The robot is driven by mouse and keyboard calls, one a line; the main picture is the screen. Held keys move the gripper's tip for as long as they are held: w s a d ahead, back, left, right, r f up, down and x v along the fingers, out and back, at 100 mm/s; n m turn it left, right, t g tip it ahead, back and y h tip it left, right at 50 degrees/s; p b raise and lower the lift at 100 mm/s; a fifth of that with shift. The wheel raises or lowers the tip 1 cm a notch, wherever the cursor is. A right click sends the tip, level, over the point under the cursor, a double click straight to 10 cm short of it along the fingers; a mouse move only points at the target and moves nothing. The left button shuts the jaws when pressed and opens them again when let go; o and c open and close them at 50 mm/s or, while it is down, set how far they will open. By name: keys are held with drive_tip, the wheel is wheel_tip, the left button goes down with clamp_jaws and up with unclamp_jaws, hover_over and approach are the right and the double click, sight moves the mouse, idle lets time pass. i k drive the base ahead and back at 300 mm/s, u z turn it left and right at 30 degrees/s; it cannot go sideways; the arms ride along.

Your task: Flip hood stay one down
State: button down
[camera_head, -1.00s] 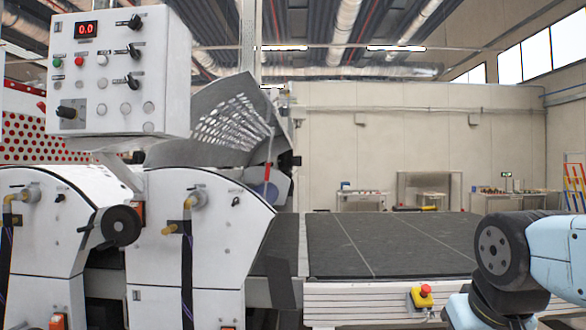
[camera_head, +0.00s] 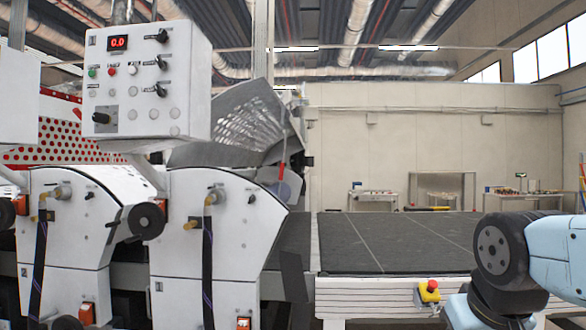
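A perforated grey hood (camera_head: 250,125) stands raised over the right-hand white coater unit (camera_head: 200,235), behind the control box. A thin stay with a red part (camera_head: 282,168) hangs at the hood's right edge; I cannot tell whether this is hood stay one. My arm shows at the lower right, with dark and light blue links. My gripper is outside the picture, so its fingers and anything in them cannot be seen.
A control box (camera_head: 148,85) with a red display and several knobs hangs in front of the hood. A dark conveyor bed (camera_head: 395,243) stretches right, with a yellow and red emergency stop (camera_head: 428,291) on its front. Worktables (camera_head: 520,199) stand by the far wall.

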sight(281, 173)
drive_tip(key=u, duration=0.05)
drive_tip(key=i, duration=0.95)
drive_tip(key=z, duration=0.05)
